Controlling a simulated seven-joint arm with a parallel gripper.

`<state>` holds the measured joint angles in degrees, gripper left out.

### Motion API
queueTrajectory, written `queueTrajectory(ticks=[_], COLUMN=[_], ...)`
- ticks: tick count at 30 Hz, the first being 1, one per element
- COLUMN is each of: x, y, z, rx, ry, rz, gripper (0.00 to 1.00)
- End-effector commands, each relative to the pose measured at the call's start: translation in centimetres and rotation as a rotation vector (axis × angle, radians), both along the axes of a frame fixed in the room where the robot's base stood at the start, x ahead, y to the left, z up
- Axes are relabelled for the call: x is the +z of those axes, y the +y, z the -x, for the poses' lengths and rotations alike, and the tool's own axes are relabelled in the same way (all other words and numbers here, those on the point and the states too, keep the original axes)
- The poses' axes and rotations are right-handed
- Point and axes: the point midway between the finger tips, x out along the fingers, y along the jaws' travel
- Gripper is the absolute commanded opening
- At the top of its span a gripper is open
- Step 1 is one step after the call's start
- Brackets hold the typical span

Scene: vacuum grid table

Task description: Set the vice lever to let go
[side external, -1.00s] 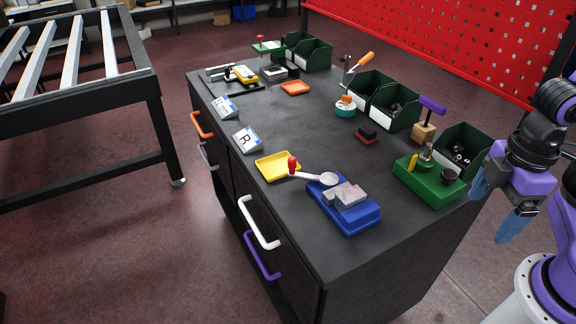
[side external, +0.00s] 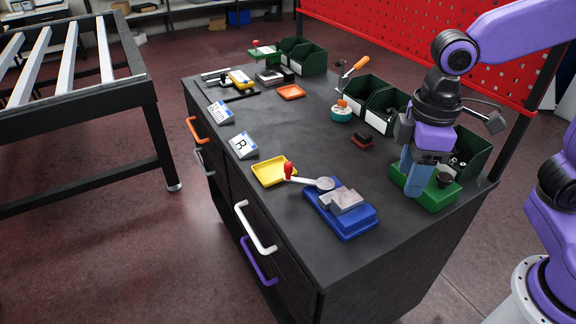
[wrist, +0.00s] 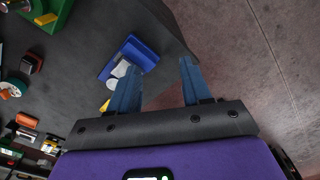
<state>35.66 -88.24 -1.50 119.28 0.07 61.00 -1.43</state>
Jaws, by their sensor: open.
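The vice (side external: 343,210) has a blue base with grey jaws and sits at the near end of the dark table. Its lever (side external: 303,180) is a pale arm with a red knob, pointing left from a round grey pivot over the edge of a yellow tray. My gripper (side external: 413,183) is above the table at the right, over the green block and apart from the vice. In the wrist view, the vice (wrist: 133,55) shows beyond the left finger of my gripper (wrist: 160,75). The fingers are apart with nothing between them. The lever is mostly hidden there.
The yellow tray (side external: 272,172) lies beside the lever. A green block (side external: 437,195) with a dark knob stands below my gripper. Green bins (side external: 360,95) line the back edge. A small dark red-based block (side external: 362,139) lies mid-table. The table between tray and bins is mostly clear.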

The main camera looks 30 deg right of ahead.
Motion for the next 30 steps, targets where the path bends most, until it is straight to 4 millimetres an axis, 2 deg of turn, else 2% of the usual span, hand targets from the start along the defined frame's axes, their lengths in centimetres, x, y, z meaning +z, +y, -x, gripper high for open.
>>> queueTrajectory(ticks=[1, 3, 9, 18, 24, 30], x=[0.3, 0.8, 1.8, 2.0, 1.7, 1.5], y=[1.2, 2.5, 5.7, 8.1, 8.3, 8.0], z=[-1.9, -4.2, -11.1, -20.9, -25.4, -27.2], rx=[-0.023, -0.054, -0.142, -0.274, -0.345, -0.375], ry=[0.001, 0.003, 0.006, 0.012, 0.015, 0.016], rz=[0.003, 0.004, 0.008, 0.014, 0.015, 0.016], gripper=[0.48, 0.48, 0.48, 0.48, 0.48, 0.48])
